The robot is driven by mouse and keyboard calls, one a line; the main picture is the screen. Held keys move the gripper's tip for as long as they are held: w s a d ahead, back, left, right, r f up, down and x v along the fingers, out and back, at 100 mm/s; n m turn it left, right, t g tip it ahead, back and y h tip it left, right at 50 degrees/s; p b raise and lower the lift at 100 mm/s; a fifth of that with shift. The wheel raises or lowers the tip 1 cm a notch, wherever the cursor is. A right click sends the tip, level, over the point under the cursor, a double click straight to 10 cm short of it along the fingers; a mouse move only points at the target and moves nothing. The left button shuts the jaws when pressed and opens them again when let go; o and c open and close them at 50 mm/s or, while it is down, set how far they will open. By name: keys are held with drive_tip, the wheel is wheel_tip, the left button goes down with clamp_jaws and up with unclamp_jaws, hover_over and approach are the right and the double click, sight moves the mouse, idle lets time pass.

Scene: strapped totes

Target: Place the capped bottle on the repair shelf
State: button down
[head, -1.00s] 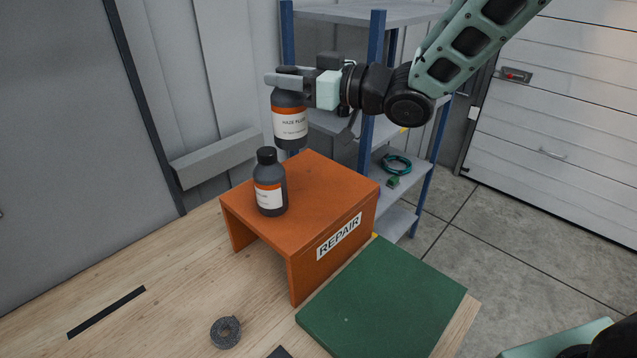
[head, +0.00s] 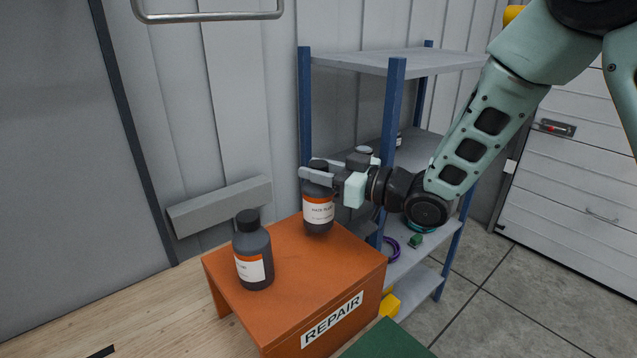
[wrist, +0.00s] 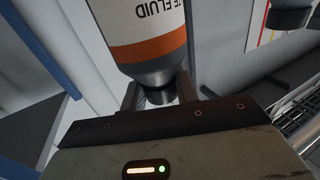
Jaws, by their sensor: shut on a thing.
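My gripper (head: 316,174) is shut on the neck of a dark bottle (head: 318,213) with a white and orange label reading fluid. In the wrist view this bottle (wrist: 148,40) stays between the two fingers (wrist: 158,92). It hangs upright over the back of the orange repair shelf (head: 300,275), its base at or very near the top; I cannot tell if it touches. The fingers hide most of its top. A second dark bottle with a black cap (head: 253,252) stands upright on the shelf's left part, apart from the held one.
A grey rack with blue posts (head: 394,140) stands close behind my gripper, with coiled cables and small items on it. A green mat (head: 388,342) lies in front of the shelf. The shelf top's front right is clear.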

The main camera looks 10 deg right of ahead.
sight(318, 186)
drive_tip(key=shift+f+p, duration=0.35)
drive_tip(key=shift+f, duration=1.25)
drive_tip(key=shift+f, duration=0.1)
drive_tip(key=c, duration=1.1)
unclamp_jaws()
drive_tip(key=shift+o, duration=0.2)
